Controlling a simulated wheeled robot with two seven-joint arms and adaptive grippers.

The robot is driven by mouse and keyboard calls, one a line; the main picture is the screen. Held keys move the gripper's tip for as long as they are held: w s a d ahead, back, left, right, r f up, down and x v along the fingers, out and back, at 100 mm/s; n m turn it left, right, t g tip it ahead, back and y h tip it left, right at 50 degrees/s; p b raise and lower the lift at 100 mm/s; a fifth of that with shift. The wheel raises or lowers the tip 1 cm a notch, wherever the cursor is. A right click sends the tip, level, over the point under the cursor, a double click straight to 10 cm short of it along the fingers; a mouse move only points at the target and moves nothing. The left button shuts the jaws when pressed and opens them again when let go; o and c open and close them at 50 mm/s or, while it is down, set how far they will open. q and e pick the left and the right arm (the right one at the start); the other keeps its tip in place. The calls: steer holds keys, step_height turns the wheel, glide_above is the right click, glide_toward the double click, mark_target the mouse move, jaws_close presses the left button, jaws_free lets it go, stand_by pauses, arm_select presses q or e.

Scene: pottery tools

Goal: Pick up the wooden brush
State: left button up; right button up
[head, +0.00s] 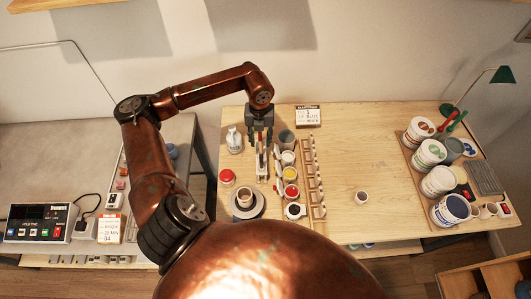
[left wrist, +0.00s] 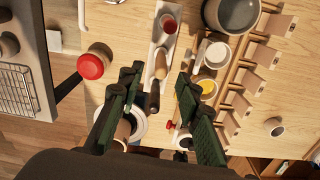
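The wooden brush (left wrist: 160,66) appears to be the tool with a light wooden handle and a dark end in the left wrist view. It lies on a narrow white tray (left wrist: 154,45). My left gripper (left wrist: 157,80) is open, with one dark finger on each side of the brush in that view. The fingers look apart from it, but the height gap is hard to judge. In the head view, my left gripper (head: 258,145) hangs over the far end of the tray (head: 262,173), where the brush is small and partly hidden. My right gripper is not in view.
Paint cups (head: 289,158) and a wooden rack (head: 314,175) stand close right of the tray. A red-lidded jar (head: 227,177) and a round wheel with a pot (head: 244,197) stand left and in front. The table's middle right is mostly clear around a small cup (head: 361,197).

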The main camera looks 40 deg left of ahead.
mark_target(261, 151)
arm_select(q)
steer(key=shift+w+f, duration=0.2)
steer(key=shift+f, duration=0.5)
steer(key=shift+s+f+p, duration=0.25)
steer(key=shift+f+p, duration=0.15)
steer(key=shift+f, duration=0.35)
steer(key=f+p, duration=0.1)
steer(key=f, duration=0.3)
steer(key=shift+w+a+f+p, duration=0.1)
steer(key=shift+w+f+p, duration=0.15)
steer(key=shift+p, duration=0.1)
steer(key=shift+f, duration=0.35)
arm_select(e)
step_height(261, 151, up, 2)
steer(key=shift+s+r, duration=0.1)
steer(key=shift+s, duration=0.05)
arm_select(q)
steer(key=shift+c, duration=0.3)
jaws_close()
